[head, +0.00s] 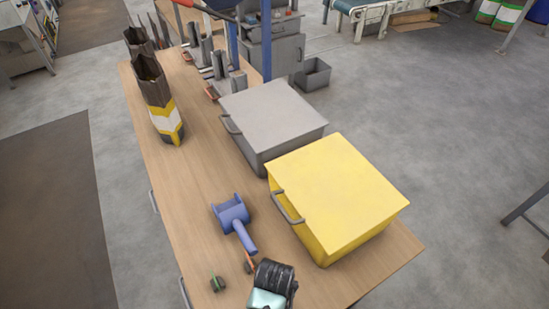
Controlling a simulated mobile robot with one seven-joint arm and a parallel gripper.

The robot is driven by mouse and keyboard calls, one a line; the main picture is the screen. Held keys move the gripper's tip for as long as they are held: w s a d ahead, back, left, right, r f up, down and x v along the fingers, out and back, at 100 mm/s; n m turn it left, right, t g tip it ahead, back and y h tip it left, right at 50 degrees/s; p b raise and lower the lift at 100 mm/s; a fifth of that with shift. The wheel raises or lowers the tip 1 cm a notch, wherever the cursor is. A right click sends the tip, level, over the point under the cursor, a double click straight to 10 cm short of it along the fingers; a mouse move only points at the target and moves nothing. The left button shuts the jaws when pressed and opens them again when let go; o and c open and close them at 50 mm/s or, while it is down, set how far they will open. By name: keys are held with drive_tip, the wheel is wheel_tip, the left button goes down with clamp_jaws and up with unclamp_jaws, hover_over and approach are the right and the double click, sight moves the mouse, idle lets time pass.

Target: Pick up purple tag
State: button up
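I cannot make out a purple tag in the head view. The nearest in colour is a blue-violet scoop (235,220), lying on the wooden bench with its handle towards the lower right. Two small items lie near it, one with a green part (217,283) and one with an orange-red part (249,263); they are too small to identify. A black ribbed thing with a pale teal part (271,287) is at the bottom edge, partly cut off; I cannot tell what it is. I see nothing that is clearly my gripper.
A yellow box (338,195) and a grey box (272,115), both with handles, stand along the right of the wooden bench (195,190). An open brown bag with a yellow and white band (158,98) stands at the left. Metal fixtures are behind. The bench's left-front part is mostly clear.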

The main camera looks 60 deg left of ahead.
clamp_jaws()
idle(1.4)
